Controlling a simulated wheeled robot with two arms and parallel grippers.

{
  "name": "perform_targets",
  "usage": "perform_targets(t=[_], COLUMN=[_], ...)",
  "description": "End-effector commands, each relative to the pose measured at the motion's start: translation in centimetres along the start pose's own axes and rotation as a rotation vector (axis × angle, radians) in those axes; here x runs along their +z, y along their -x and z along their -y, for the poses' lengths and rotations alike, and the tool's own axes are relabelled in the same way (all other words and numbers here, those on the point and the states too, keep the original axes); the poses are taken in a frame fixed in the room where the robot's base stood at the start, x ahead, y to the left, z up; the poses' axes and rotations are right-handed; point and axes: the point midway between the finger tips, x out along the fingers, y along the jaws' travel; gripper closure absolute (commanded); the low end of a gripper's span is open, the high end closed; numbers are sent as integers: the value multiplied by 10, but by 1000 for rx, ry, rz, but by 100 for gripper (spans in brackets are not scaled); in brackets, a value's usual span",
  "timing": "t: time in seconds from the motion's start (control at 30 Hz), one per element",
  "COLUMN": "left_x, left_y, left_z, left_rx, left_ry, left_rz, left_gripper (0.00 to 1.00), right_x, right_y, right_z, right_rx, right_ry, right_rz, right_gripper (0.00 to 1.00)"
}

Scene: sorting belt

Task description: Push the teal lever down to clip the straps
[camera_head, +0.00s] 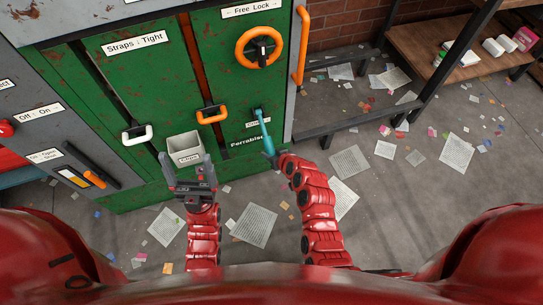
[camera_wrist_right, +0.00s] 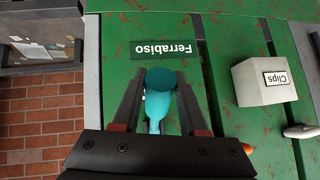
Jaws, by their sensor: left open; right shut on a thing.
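The teal lever (camera_head: 264,130) is on the lower right of the green machine front, above the Ferrabiso label. It slants down toward my right gripper (camera_head: 270,158), which is shut on its lower end. In the right wrist view the lever's teal end (camera_wrist_right: 160,80) sits between the two fingers of my right gripper (camera_wrist_right: 160,100). My left gripper (camera_head: 190,175) is open and empty, in front of and just below the grey Clips box (camera_head: 184,145). No straps can be made out.
A dark metal rack (camera_head: 345,125) stands to the right. Papers litter the open floor (camera_head: 400,200).

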Motion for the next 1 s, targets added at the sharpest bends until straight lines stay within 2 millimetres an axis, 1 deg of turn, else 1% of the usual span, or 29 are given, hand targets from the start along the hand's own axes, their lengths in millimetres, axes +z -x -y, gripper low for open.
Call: perform_targets(t=[0.37,0.4,0.53,0.87,1.0], left_x=[0,0,0,0,0], left_y=[1,1,1,1,0], left_z=[0,0,0,0,0], left_rx=[0,0,0,0,0], left_ry=[0,0,0,0,0], left_rz=[0,0,0,0,0], left_gripper=[14,14,14,14,14], right_x=[1,1,1,0,1], right_y=[-1,-1,-1,0,9], right_z=[0,0,0,0,0], right_rx=[1,1,1,1,1], right_ry=[3,3,2,1,1], right_rz=[-2,-2,-2,-3,-4], right_gripper=[100,52,29,28,28])
